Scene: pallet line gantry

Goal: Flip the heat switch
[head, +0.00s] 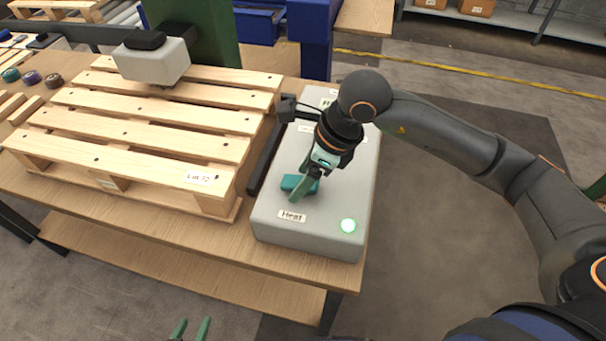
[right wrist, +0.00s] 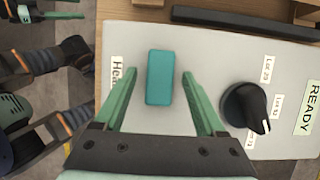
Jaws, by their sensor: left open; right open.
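The heat switch is a teal rectangular block (head: 290,183) on top of a grey control box (head: 265,216), behind the white "Heat" label (head: 292,216). In the right wrist view the switch (right wrist: 160,77) lies between the two green fingers of my right gripper (right wrist: 159,76), with a gap on each side. In the head view my right gripper (head: 303,187) is over the switch and partly hides it; its fingers are open. My left gripper (head: 191,329) is open and empty at the bottom edge, well away from the box.
A black knob (right wrist: 247,107) and "READY" label (right wrist: 307,108) are also on the box. A wooden pallet (head: 150,124) lies left of it, with a dark bar (head: 265,160) between.

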